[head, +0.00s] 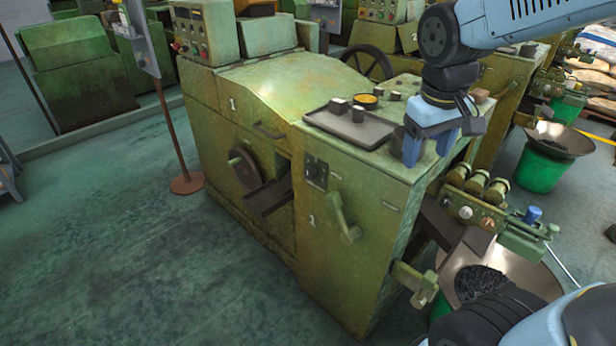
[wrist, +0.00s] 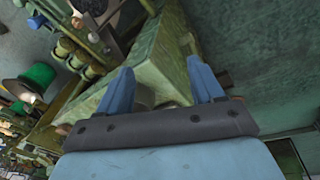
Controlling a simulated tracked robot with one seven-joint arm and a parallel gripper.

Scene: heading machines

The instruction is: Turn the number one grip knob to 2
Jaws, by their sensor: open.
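The green machine (head: 250,95) marked with the number 1 fills the middle of the head view. On its front-right panel a small dark plate with a knob (head: 316,173) sits above a second number 1. Its dial setting is too small to read. A crank-like lever (head: 343,215) is just right of the plate. My gripper (head: 430,150) is open and empty, with blue fingers pointing down at the right end of the machine top, right of and above the knob. In the wrist view my gripper (wrist: 162,85) shows both fingers apart, with green machine surfaces beyond; the knob cannot be made out there.
A dark tray (head: 350,127) with small blocks lies on the machine top near my gripper. A handwheel (head: 246,170) and a dark chute (head: 268,197) stick out from the front. Valves (head: 480,195) and a filled pan (head: 500,270) stand at right.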

